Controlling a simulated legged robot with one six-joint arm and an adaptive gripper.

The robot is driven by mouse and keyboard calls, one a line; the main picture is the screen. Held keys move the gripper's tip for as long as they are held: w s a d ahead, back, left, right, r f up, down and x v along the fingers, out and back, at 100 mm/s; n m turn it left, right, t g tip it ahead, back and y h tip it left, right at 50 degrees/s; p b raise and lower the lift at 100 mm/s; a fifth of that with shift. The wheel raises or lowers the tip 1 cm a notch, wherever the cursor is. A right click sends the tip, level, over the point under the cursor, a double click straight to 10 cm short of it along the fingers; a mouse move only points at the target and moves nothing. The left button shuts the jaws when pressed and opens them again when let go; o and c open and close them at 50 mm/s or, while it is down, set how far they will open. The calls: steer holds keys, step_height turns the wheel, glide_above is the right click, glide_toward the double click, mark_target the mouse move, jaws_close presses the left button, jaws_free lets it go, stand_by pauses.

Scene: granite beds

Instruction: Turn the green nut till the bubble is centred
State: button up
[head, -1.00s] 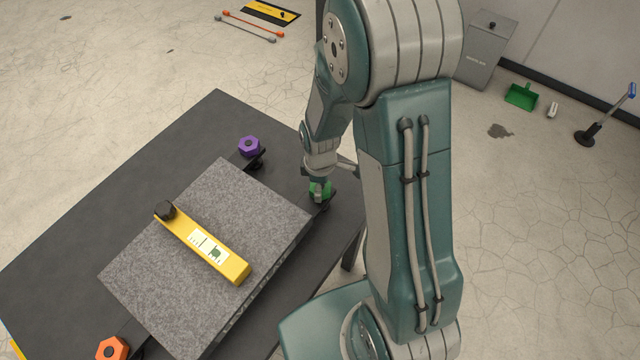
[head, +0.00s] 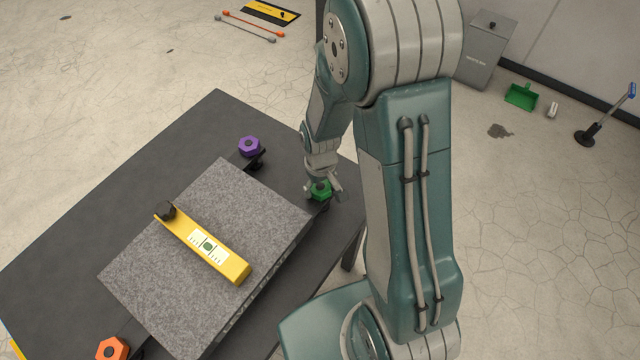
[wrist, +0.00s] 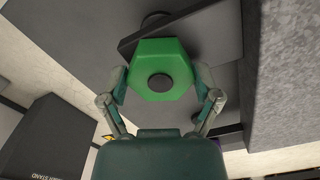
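The green nut (head: 320,190) sits on a bracket at the right corner of the granite slab (head: 150,275). It also shows large in the wrist view (wrist: 163,66), with a dark stud end in its middle. My gripper (head: 323,191) is at the nut, one finger on each side. In the wrist view its fingers (wrist: 161,84) look spread just clear of the nut's sides, so it looks open. The yellow level (head: 230,263) lies across the slab. Its green bubble (head: 208,246) appears between the two dark lines, near the middle of the white window.
A purple nut (head: 249,146) stands at the slab's far corner and an orange nut (head: 112,348) at the near left corner. The dark table (head: 90,210) is bare left of the slab. A green dustpan (head: 521,96) lies on the floor at right.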

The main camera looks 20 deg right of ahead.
mark_target(320, 186)
stand_by(0.4)
steer(key=shift+r, duration=3.05)
step_height(320, 186, up, 12)
